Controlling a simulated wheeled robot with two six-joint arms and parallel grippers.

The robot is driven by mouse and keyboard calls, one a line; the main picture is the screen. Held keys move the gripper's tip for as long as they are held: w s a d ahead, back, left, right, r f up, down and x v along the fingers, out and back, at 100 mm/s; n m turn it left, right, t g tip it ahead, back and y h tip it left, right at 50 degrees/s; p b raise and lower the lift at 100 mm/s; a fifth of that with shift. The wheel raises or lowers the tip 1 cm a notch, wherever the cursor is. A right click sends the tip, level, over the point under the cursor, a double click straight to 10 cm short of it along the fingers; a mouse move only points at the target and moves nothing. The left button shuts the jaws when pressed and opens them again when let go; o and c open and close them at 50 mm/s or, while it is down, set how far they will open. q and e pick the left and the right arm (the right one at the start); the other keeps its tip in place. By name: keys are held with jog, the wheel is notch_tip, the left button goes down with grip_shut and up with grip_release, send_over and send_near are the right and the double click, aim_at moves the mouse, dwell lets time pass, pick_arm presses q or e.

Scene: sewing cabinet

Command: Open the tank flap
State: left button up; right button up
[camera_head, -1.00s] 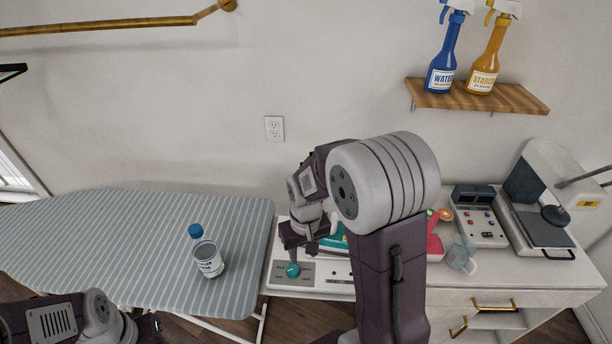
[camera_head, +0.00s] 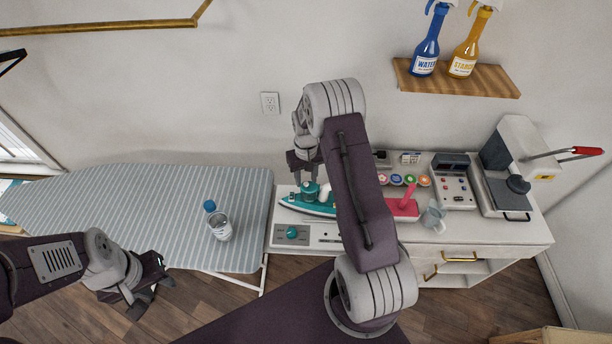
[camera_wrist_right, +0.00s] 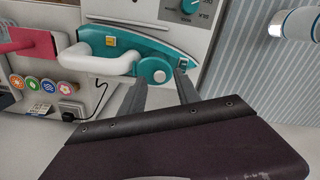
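The teal and white iron (camera_head: 317,209) rests on the white station at the left of the counter. In the right wrist view, the iron (camera_wrist_right: 128,44) shows its white handle (camera_wrist_right: 88,61) and a round teal part (camera_wrist_right: 154,71) near the handle's end. I cannot tell where the flap's edge is. My right gripper (camera_wrist_right: 161,86) is open, its two fingers apart and pointing at the round part, over the iron. In the head view, the right gripper (camera_head: 308,180) partly hides the iron. My left gripper (camera_head: 151,291) looks open and empty, low in front of the ironing board.
A bottle with a blue cap (camera_head: 218,225) stands on the striped ironing board (camera_head: 150,195). Right of the iron are a pink tool (camera_head: 403,207), a clear jug (camera_head: 433,217), a control box (camera_head: 455,182) and a press (camera_head: 505,190). Spray bottles stand on the wall shelf (camera_head: 455,80).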

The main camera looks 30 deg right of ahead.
jog(key=shift+f, duration=0.5)
grip_shut()
jog(key=shift+d, duration=0.1)
jog(key=s+d+t+y+b, duration=0.1)
jog(key=t+y+b, duration=0.1)
jog(key=b, duration=0.4)
jog(key=s+d+t+y+b, duration=0.1)
jog(key=d+t+y+b, duration=0.1)
jog(key=y+b, duration=0.2)
jog(key=s+d+r+t+y+b, duration=0.1)
jog(key=d+t+y+b, duration=0.1)
jog(key=b, duration=0.8)
jog(key=shift+y, duration=0.9)
jog(key=shift+s+d+t+y+b, duration=0.3)
jog(key=shift+t+y+b, duration=0.15)
jog(key=shift+y+b, duration=0.25)
jog(key=shift+s+d+t+y+b, duration=0.15)
jog(key=shift+d+t+y+b, duration=0.15)
jog(key=shift+t+y+b, duration=0.4)
jog(key=shift+r+g, duration=0.1)
jog(key=shift+g, duration=0.15)
grip_release()
